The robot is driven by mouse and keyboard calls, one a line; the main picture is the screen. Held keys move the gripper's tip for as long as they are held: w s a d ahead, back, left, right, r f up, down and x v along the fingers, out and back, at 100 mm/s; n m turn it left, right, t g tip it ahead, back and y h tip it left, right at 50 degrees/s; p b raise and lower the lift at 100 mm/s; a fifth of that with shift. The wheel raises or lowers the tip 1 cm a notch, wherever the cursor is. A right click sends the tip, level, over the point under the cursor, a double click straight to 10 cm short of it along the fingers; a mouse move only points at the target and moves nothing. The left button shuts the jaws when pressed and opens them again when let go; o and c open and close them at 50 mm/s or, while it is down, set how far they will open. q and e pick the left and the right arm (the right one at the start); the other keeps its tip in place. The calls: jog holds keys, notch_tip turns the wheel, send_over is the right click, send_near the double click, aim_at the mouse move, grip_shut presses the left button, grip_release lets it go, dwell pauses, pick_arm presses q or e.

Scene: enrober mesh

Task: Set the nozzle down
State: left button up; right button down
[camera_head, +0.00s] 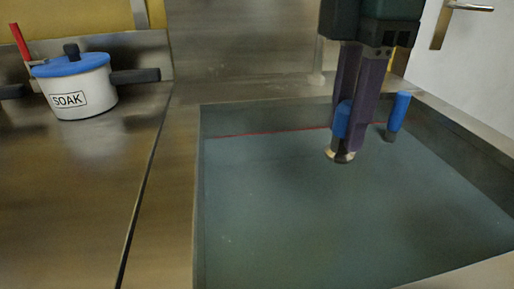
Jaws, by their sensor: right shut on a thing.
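My right gripper (347,150) comes down from the top of the picture, its two purple fingers pointing down over the back right part of the sunken basin. It is shut on a small blue piece (341,121), which I take to be the nozzle; the fingers hide part of it. A pale metallic end shows at the fingertips. I cannot tell whether it touches the basin's surface. My left gripper is not in view.
A blue upright cylinder (399,109) with a dark lower end is just right of the fingers. The basin (300,215) has a flat grey-green surface, clear at front and left, with a red line at its back. A SOAK pot (83,93) with a blue lid stands on the left metal counter (80,190).

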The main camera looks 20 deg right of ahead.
notch_tip(320, 180, down, 15)
jog(key=b, duration=0.4)
jog(key=shift+r, duration=0.15)
notch_tip(320, 180, down, 4)
jog(key=shift+r+b, duration=0.2)
jog(key=shift+b, duration=0.5)
jog(key=shift+f, duration=0.2)
jog(key=shift+f, duration=0.15)
jog(key=c, duration=0.6)
grip_release()
notch_tip(320, 180, up, 12)
jog(key=p, duration=0.4)
